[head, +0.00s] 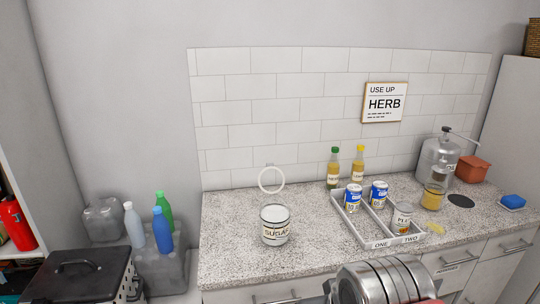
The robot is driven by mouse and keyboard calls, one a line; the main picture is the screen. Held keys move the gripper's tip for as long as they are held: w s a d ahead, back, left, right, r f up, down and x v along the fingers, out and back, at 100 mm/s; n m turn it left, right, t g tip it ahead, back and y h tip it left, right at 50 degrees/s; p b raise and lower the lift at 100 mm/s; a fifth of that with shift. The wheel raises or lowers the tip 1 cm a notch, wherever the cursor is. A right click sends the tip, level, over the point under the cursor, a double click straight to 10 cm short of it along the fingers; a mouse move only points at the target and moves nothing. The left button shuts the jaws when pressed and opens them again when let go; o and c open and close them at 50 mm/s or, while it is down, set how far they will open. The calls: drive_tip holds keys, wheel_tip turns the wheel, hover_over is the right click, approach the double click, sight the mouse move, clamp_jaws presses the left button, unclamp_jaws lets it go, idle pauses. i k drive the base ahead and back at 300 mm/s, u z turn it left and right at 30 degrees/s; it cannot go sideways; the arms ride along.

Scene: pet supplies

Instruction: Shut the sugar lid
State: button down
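The sugar jar (275,233), labelled SUGAR, stands upright on the speckled counter, left of the tray. Its top is open and white shows inside. A pale ring (261,181) stands up behind and above the jar's mouth; it looks like the raised lid's rim, and the wall shows through it. Whether a hinge joins the two is too small to tell. A ribbed metal part at the bottom edge seems to be part of my arm. No gripper fingers show.
A two-part tray (375,241) marked ONE and TWO holds several cans, right of the jar. Two bottles (333,169) stand behind it. A metal canister (436,160) and a yellow-filled jar (433,198) are farther right. The counter left of the sugar jar is clear.

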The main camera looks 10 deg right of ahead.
sight(269, 165)
drive_tip(key=z, duration=0.05)
drive_tip(key=i, duration=0.95)
drive_tip(key=u, duration=0.05)
